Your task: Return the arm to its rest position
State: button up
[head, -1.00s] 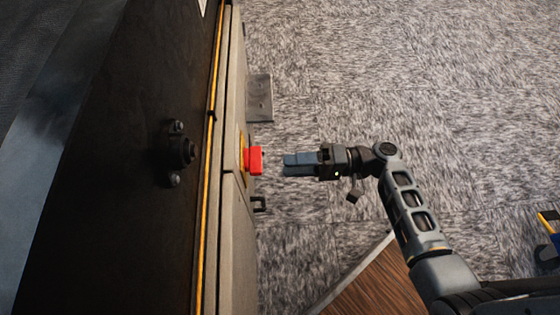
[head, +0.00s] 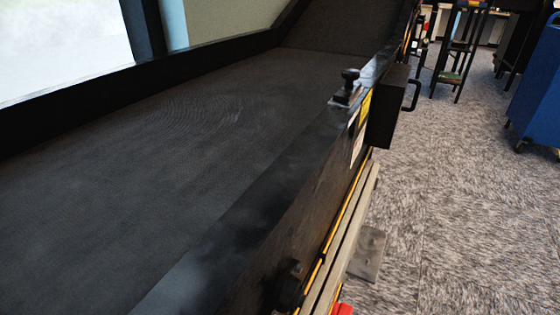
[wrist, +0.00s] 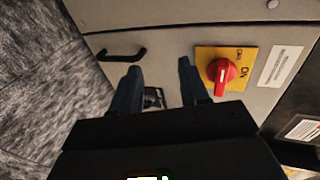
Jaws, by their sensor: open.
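My gripper (wrist: 160,88) shows in the wrist view with its two dark blue-grey fingers apart and nothing between them. It faces a light grey panel (wrist: 160,50) of the machine. A red rotary switch (wrist: 222,72) on a yellow plate (wrist: 238,56) sits just right of the fingers, and I see no contact with it. A black handle (wrist: 120,54) is on the panel to the left of the fingers. In the head view my arm and gripper are out of the picture, and only a bit of the red switch (head: 344,309) shows at the bottom edge.
The dark belt bed (head: 180,150) of the machine fills the left of the head view. A black box (head: 388,108) with a handle juts from its side. A blue bin (head: 535,95) stands at the far right.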

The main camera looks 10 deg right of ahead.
jog(key=s+f+g+h, duration=0.1)
jog(key=s+f+h, duration=0.25)
jog(key=s, duration=0.35)
jog(key=s+d+r+n+t+h, duration=0.2)
jog(key=s+d+r+n+h, duration=0.15)
jog(key=s+r+h, duration=0.6)
notch_tip(320, 180, up, 50)
jog(key=a+n+t+y+p, duration=0.2)
jog(key=a+n+t+p, duration=0.1)
jog(key=p, duration=2.7)
jog(key=shift+s+r+n+t+y+p, duration=0.3)
jog(key=shift+n+t+p, duration=0.1)
jog(key=shift+n+t, duration=0.45)
jog(key=shift+d+f, duration=0.1)
